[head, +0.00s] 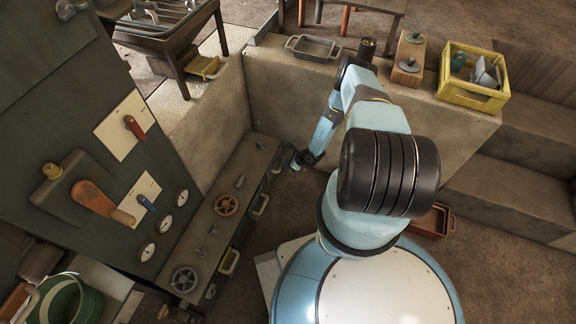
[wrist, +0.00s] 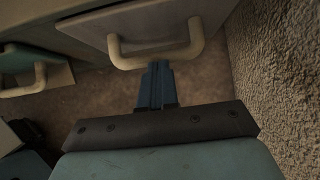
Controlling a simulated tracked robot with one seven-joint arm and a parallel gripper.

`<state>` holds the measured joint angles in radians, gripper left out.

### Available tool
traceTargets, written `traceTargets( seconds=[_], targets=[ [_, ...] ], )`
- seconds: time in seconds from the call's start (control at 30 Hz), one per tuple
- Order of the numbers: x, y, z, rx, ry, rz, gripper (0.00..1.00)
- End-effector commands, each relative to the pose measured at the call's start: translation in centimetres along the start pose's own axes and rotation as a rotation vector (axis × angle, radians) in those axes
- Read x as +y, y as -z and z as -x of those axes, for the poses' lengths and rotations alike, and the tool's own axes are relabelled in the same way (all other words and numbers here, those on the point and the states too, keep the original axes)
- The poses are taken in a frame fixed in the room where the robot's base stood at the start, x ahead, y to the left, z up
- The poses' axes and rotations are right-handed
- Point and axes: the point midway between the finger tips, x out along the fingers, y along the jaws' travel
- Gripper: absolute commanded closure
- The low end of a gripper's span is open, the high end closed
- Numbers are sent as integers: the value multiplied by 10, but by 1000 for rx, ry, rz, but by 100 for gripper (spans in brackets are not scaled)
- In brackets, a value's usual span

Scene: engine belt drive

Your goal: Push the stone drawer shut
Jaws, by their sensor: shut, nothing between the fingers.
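A pale grey drawer front (wrist: 88,28) with a beige bar handle (wrist: 155,58) fills the top of the wrist view; it looks like the stone drawer. My gripper (wrist: 157,66) is shut and empty, its fingertips at the lower edge of that handle; I cannot tell whether they touch. In the head view my gripper (head: 297,162) is beside the far end of the long low drawer bench (head: 220,215), near a drawer handle (head: 277,164). How far the drawer stands out is hard to tell there, as the gripper partly hides it.
A second drawer (wrist: 50,72) with a beige handle shows at the left of the wrist view. A rough stone wall (wrist: 275,75) rises close on the right. More handles (head: 261,205) line the bench. The floor (head: 275,222) beside the bench is clear.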

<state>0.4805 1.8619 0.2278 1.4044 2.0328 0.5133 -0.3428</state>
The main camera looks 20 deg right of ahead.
Motion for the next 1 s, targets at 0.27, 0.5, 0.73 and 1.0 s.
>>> traceTargets(
  seconds=[0.27, 0.5, 0.73, 1.0],
  targets=[
    [0, 5, 9, -6, -2, 1, 100],
    [-6, 20, 47, -2, -2, 3, 100],
    [-6, 21, 91, -1, 0, 1, 100],
    [-6, 22, 122, -1, 0, 1, 100]
  ],
)
